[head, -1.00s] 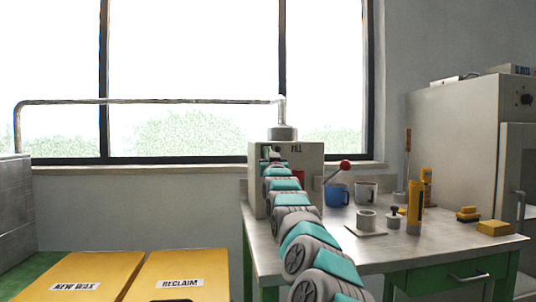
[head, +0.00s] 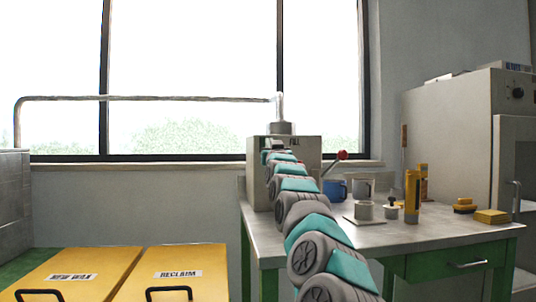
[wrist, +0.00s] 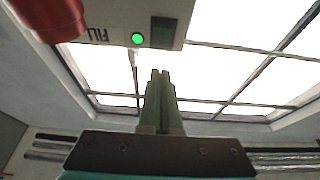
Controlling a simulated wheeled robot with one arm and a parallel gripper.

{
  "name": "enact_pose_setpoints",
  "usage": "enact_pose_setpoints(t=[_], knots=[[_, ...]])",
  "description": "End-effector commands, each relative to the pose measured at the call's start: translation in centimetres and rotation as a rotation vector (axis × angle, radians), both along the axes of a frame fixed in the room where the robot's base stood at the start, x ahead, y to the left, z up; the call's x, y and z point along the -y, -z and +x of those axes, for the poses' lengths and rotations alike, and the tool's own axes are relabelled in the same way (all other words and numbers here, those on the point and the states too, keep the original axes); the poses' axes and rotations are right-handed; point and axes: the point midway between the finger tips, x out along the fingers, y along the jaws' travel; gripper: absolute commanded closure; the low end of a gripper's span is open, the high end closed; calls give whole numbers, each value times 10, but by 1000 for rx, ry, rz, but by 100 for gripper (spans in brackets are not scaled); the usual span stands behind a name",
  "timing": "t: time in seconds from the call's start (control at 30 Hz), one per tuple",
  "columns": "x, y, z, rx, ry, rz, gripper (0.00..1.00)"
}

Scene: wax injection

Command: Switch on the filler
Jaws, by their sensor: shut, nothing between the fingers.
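The filler is a grey box (head: 309,150) at the back left corner of the metal table, with a pipe rising from its top and a red-knobbed lever (head: 341,155) at its right side. In the wrist view its face (wrist: 88,14) shows the upside-down word FILL, a glowing green round light (wrist: 137,38) and a dark rectangular panel (wrist: 163,32). My gripper (wrist: 160,73) is shut and empty, its tips just below the dark panel in that view; contact cannot be told. In the head view my arm hides the gripper and part of the filler's front.
A red rounded part (wrist: 47,16) is at the wrist view's upper left. Yellow bins (head: 185,258) stand at lower left.

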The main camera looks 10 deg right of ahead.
Motion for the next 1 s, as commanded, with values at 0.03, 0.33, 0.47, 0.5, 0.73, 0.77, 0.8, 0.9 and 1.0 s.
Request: enact_pose_setpoints(t=[0.03,0.33,0.47,0.5,0.73,0.77,0.8,0.9,1.0], knots=[[-1,6,-5,2,-4,5,100],[-2,13,-37,-2,-5,1,100],[-1,12,-53,-1,-4,3,100],[1,12,-58,-1,-2,3,100],[-1,11,-75,-5,-4,1,100],[-1,11,-76,-6,-4,1,100],[-1,11,-78,-7,-3,0,100],[0,10,-80,-8,-2,0,100],[0,9,-80,-7,-2,-1,100]])
